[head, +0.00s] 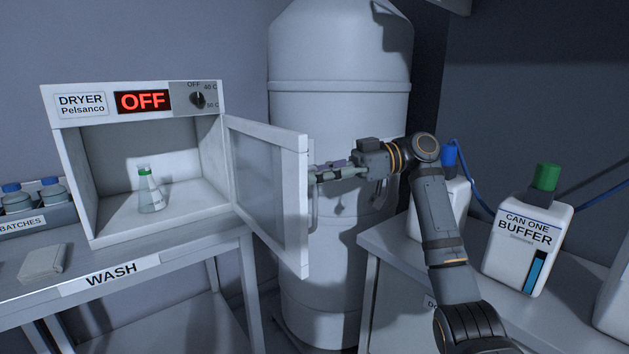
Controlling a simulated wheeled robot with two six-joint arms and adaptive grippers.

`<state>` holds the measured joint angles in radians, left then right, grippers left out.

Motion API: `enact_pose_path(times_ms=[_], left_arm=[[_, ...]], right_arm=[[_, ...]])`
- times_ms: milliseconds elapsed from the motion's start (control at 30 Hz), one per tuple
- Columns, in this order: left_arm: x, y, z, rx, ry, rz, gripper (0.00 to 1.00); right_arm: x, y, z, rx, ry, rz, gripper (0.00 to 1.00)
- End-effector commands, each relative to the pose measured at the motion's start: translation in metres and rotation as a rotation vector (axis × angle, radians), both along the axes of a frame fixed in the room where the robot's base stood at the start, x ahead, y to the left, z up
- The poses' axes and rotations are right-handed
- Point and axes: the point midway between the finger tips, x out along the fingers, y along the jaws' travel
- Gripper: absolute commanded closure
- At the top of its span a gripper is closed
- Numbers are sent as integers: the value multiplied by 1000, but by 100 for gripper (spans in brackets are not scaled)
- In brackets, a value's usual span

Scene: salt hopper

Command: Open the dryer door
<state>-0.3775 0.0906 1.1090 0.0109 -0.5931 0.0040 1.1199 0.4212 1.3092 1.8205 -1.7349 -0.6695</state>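The dryer (150,101) stands on the left bench with its red display reading OFF. Its door (268,190) is swung wide out on the right side, so the inside is in plain view. A flask with a green cap (150,190) stands upright inside. A pale handle (314,205) shows on the door's outer face, near its free edge. My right gripper (322,172) is at the upper part of this handle; the door edge partly hides the fingertips, so I cannot tell whether they grip it. My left gripper is not in view.
A large pale tank (338,60) stands behind the door and my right arm. The right bench holds a CAN ONE BUFFER can (527,240) and a blue-capped can (456,195). A folded cloth (43,262) and a rack of blue-capped bottles (32,215) are at the left.

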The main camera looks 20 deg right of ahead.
Motion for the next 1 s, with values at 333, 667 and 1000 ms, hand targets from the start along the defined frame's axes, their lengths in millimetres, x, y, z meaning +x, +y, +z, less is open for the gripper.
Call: enact_pose_path(times_ms=[333,667,1000], left_arm=[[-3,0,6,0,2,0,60],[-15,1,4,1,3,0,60],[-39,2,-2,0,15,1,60]], right_arm=[[-1,-5,12,3,-9,5,80],[2,-33,9,-1,-7,5,80],[7,-61,5,-4,-1,4,80]])
